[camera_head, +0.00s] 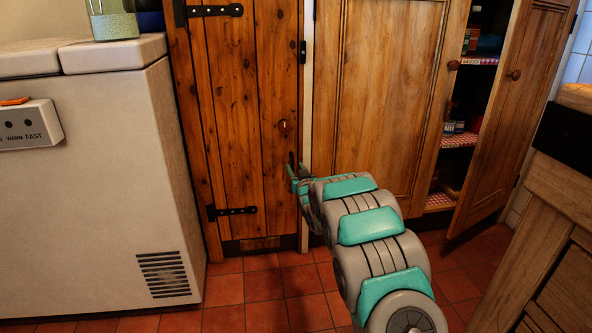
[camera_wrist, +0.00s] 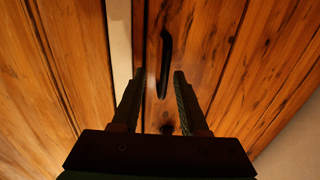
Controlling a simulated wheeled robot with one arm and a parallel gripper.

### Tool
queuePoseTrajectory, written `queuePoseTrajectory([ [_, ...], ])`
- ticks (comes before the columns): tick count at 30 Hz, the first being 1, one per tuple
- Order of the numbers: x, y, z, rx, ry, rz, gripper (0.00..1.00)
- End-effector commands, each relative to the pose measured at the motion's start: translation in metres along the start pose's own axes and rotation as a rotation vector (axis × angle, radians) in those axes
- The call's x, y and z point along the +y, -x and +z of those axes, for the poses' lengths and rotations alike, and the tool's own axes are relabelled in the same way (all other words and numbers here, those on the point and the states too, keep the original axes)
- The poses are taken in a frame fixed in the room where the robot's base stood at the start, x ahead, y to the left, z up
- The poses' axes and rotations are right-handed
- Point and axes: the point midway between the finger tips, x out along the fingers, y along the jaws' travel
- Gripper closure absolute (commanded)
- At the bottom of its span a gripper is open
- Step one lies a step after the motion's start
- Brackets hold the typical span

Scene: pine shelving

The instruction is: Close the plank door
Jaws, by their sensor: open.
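The plank door (camera_head: 240,120) is made of upright brown boards with black strap hinges on its left side. It looks flush or nearly flush with its frame; I cannot tell if a small gap is left. Its black handle (camera_wrist: 166,62) is upright near the door's free edge. My gripper (camera_head: 294,178) is at the door's right edge, at handle height. In the wrist view my gripper (camera_wrist: 159,78) is open, with the handle seen between its fingertips. I cannot tell whether the fingers touch it. My gripper hides part of the handle in the head view.
A white chest appliance (camera_head: 100,190) stands close on the left of the door. A pine cupboard (camera_head: 375,95) stands on the right, its right door (camera_head: 505,115) open, showing shelves with goods. A wooden counter (camera_head: 560,200) is at far right. Red tiled floor (camera_head: 262,290) is clear in front.

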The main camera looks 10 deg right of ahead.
Motion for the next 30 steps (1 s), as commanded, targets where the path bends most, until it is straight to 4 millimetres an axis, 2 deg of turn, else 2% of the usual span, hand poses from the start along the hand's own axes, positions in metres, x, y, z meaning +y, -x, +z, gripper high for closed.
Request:
queuePoseTrajectory([
  [8, 0.000, 0.012, -0.001, -0.001, 0.000, 0.000, 0.56],
  [22, 0.001, 0.070, 0.000, -0.002, 0.000, 0.001, 0.56],
  [30, 0.001, 0.078, 0.000, -0.001, 0.000, 0.001, 0.56],
])
